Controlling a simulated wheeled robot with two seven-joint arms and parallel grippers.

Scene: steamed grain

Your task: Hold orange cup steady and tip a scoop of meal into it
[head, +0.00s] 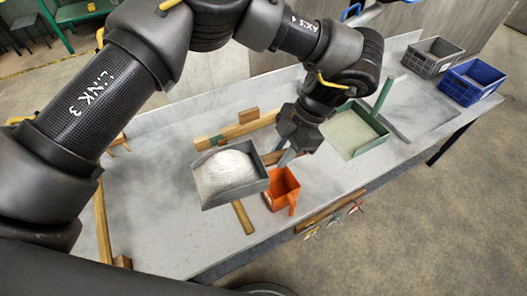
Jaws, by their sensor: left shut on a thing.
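The orange cup (283,186) stands on the workbench, its handle toward the front edge. A grey scoop (207,201) heaped with white meal (225,173) is just left of the cup. It looks raised over the bench. My left gripper (284,158) reaches in from above, behind the cup, and is shut at the right end of the grey scoop; its grip is partly hidden. My right gripper is out of view.
A green tray-like scoop (352,134) with pale contents and an upright handle stands right of the gripper. Grey (430,58) and blue (471,82) crates sit at the far right. Wooden bars (247,127) lie behind; small tools (330,222) line the front edge.

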